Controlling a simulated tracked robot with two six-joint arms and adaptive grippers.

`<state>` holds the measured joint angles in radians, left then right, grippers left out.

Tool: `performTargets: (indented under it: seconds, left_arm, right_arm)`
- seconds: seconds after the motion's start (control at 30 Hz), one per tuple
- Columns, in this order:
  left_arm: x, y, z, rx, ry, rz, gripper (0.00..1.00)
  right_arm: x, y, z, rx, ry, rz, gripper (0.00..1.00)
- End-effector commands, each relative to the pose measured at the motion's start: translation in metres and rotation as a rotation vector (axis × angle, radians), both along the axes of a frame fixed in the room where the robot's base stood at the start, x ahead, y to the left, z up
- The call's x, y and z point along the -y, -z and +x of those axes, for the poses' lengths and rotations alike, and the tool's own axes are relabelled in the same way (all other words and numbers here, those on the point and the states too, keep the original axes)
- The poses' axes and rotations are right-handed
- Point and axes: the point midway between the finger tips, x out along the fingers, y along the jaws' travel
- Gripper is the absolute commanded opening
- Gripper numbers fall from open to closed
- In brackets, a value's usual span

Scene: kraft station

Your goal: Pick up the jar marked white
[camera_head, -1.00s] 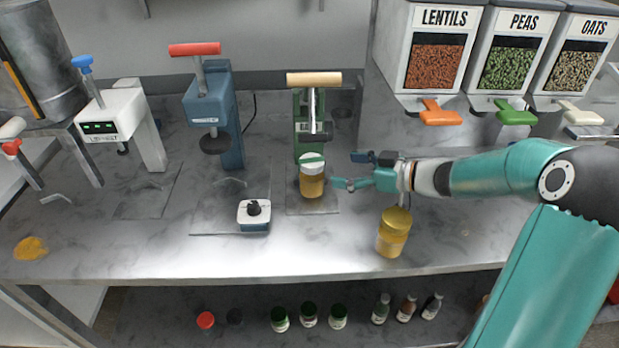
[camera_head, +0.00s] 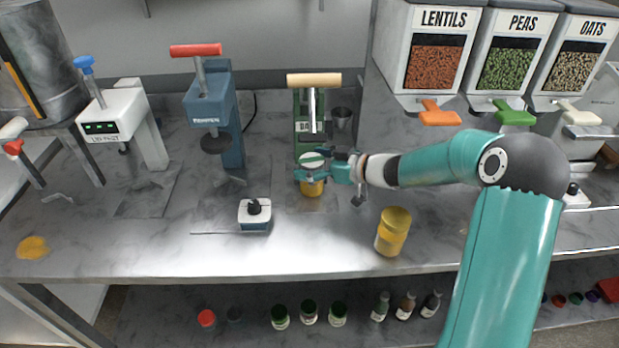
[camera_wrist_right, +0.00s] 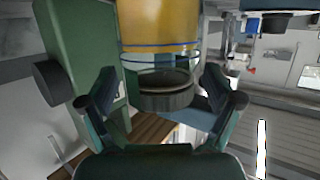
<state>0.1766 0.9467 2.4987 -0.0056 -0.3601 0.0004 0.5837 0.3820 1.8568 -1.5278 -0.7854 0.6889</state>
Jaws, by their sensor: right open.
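An amber jar with a pale lid (camera_head: 313,188) stands upright at the foot of the green press. A second amber jar with a yellow lid (camera_head: 391,238) stands nearer the counter's front edge. I cannot read the word white on either. My right gripper (camera_head: 318,166) is open at the first jar, its fingers on either side of the upper part and partly hiding it. In the right wrist view the amber jar (camera_wrist_right: 160,38) lies between the open fingers (camera_wrist_right: 160,95), with its dark-looking lid towards the palm. My left gripper is not in view.
The green press (camera_head: 308,110) stands right behind the first jar. A blue press (camera_head: 212,115) and a white press (camera_head: 125,115) stand to the left. A small white-topped box (camera_head: 254,222) sits front left of the jar. The front counter (camera_head: 310,250) is mostly clear.

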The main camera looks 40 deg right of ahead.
Motion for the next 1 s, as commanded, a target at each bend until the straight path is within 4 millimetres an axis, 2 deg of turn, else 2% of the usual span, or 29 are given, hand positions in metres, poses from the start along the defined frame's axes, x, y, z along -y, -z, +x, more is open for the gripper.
performTargets:
  seconds: [0.07, 0.1, 0.6, 1.0]
  left_arm:
    - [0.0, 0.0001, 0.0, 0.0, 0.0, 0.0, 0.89]
    - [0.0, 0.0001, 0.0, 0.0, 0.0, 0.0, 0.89]
    - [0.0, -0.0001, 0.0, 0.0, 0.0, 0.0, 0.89]
    - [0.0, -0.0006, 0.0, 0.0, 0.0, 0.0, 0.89]
  right_arm:
    - [0.0004, 0.0, -0.0003, 0.0, 0.0, 0.0, 0.9]
    - [0.0004, 0.0, -0.0004, 0.0, 0.0, 0.0, 0.87]
    - [0.0009, -0.0013, -0.0006, 0.002, 0.001, 0.0, 0.06]
    - [0.001, -0.0069, -0.0004, 0.003, 0.001, -0.002, 0.05]
